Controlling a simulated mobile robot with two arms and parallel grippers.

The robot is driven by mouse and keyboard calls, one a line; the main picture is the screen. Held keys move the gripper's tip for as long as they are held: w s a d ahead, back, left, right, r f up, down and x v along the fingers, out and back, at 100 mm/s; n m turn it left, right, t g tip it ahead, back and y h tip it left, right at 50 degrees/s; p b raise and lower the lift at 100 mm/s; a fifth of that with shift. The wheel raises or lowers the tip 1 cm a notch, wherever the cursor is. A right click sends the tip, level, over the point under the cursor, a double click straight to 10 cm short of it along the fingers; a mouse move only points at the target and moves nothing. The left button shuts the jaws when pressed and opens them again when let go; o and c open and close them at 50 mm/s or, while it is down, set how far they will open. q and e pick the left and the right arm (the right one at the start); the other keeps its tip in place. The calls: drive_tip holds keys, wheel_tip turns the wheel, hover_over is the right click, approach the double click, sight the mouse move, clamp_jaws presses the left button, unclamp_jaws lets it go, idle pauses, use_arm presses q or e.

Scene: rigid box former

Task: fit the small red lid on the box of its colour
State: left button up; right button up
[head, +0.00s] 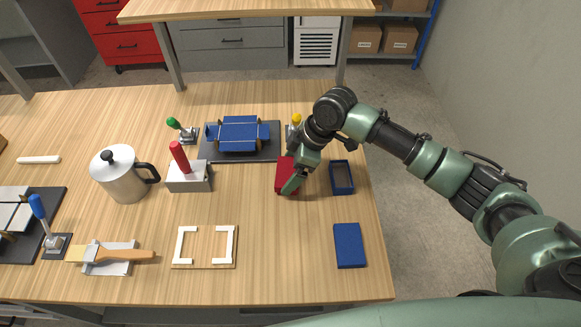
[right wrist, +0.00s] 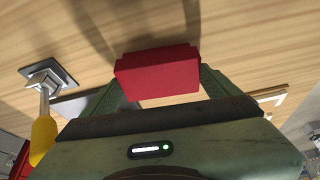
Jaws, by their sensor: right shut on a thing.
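A red piece (head: 281,175) is at my right gripper (head: 292,180), right of the middle of the table in the head view. In the right wrist view the red piece (right wrist: 158,72) sits between the two fingers of the right gripper (right wrist: 160,85), which is shut on it. It looks like a small red lid. The arm and fingers cover part of it, so I cannot tell whether a red box is under it or whether it touches the table. No separate red box shows. My left gripper is not in view.
A small open blue box (head: 342,190) stands right of the gripper, with a flat blue piece (head: 348,246) in front. Behind is a blue blank on a dark fixture (head: 268,153). Left are a red-handled block (head: 188,178), a metal pot (head: 122,178) and a white-cornered board (head: 206,262).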

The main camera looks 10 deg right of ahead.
drive_tip(key=shift+f, duration=0.1)
idle(0.4)
drive_tip(key=o, duration=1.1)
drive_tip(key=shift+c, duration=0.2)
drive_tip(key=w+b+v, duration=0.1)
drive_tip(key=v, duration=0.6)
drive_tip(key=shift+s+r, duration=0.4)
drive_tip(key=shift+s, duration=0.15)
drive_tip(key=shift+d, duration=0.1)
